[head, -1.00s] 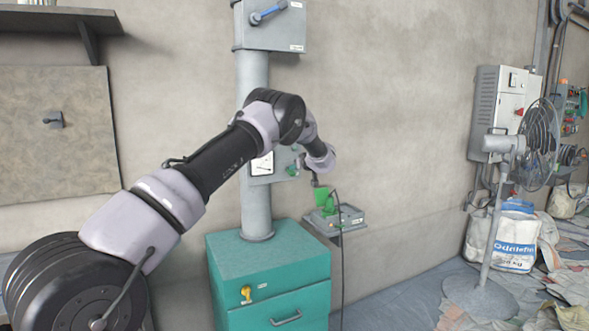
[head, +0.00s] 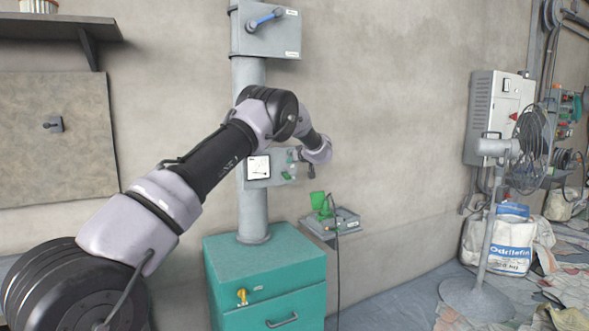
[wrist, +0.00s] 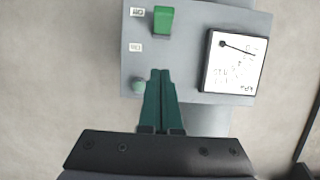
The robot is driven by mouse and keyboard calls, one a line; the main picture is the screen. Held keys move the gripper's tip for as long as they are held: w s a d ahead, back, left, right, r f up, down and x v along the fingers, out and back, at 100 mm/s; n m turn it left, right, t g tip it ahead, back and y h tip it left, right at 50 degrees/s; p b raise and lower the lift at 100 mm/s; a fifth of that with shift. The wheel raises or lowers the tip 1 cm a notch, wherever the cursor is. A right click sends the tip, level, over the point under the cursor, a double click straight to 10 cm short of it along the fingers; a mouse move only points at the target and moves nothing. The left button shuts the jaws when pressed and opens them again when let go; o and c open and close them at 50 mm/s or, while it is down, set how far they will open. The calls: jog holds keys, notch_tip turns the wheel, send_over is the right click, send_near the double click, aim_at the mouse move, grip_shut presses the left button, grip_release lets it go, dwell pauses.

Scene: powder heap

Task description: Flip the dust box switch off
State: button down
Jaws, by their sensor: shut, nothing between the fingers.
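A grey panel (head: 257,183) is fixed to the grey column. The wrist view shows this panel (wrist: 188,62) upside down, with a green rocker switch (wrist: 163,20) between two small labels and a white gauge. The label wording is hard to read. The switch also shows small in the head view (head: 288,174). My gripper (wrist: 160,72) has its green fingers shut and empty. In the wrist view its tips overlap the panel, below the switch in the picture and apart from it. A small green knob or lamp (wrist: 138,87) is beside the fingers.
A box with a blue lever (head: 265,19) is above on the column. A teal cabinet (head: 265,255) with a yellow knob is below. A green flap (head: 320,205) stands on a small grey wall shelf. A fan (head: 489,215) and bags are at the right.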

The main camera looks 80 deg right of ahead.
jog(key=s+a, duration=0.6)
jog(key=a, duration=0.2)
jog(key=shift+f, duration=0.2)
dwell(0.4)
